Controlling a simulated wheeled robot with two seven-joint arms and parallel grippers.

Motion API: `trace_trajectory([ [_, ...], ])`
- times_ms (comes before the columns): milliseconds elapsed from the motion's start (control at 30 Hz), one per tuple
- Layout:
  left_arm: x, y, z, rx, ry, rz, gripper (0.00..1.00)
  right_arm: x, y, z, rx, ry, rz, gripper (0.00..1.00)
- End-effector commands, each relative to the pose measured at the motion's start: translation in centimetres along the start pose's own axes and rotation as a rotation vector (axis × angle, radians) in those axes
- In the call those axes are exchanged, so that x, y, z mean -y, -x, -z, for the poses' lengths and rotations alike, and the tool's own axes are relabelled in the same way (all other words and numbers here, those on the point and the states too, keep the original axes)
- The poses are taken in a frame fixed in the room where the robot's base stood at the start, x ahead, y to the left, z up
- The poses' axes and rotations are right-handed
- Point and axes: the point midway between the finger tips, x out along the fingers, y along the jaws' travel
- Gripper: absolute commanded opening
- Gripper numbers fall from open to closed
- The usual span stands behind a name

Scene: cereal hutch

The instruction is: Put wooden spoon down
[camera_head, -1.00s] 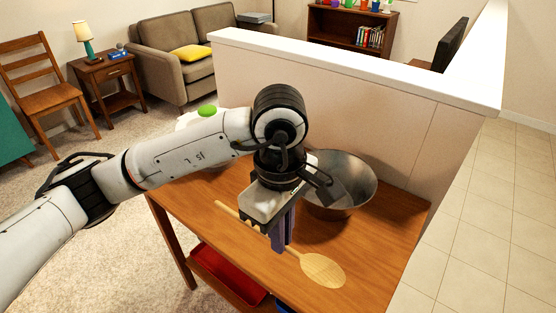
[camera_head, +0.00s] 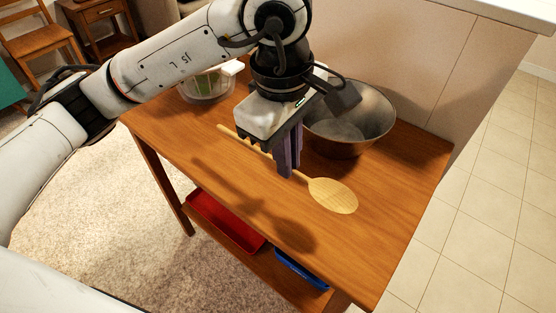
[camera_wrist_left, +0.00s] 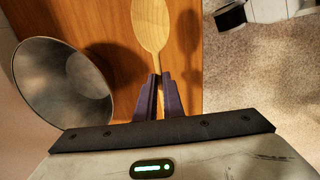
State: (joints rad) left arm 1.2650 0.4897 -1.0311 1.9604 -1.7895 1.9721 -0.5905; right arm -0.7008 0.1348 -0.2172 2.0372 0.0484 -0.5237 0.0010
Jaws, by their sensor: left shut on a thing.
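The wooden spoon (camera_head: 333,195) is pale, with an oval head toward the front right and its handle running to the back left. My left gripper (camera_head: 288,172) is shut on its handle near the head. The spoon is above the brown wooden table (camera_head: 385,215), and its shadow falls apart from it on the tabletop. In the left wrist view, the spoon head (camera_wrist_left: 152,22) sticks out past the dark fingers of my left gripper (camera_wrist_left: 159,80), with the handle between them. My right gripper is out of view.
A metal bowl (camera_head: 352,120) stands behind the spoon, near the low wall (camera_head: 430,75). A clear container (camera_head: 208,85) with green contents is at the table's back left. Red (camera_head: 225,222) and blue (camera_head: 300,270) trays are below the tabletop. The front right tabletop is clear.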

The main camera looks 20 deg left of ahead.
Motion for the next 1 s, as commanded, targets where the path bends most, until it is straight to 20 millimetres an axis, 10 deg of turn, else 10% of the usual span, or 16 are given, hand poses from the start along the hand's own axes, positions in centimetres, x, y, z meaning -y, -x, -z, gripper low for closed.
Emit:
trace_trajectory([
  [533,0.8,-6.7,0.0,0.000,-0.001,0.002,0.00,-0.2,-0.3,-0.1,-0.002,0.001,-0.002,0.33],
  [900,0.8,-7.3,0.0,-0.001,-0.001,-0.001,0.00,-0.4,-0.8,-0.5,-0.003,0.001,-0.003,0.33],
  [1000,0.8,-7.1,0.0,-0.001,-0.001,0.000,0.21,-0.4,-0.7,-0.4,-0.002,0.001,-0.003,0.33],
])
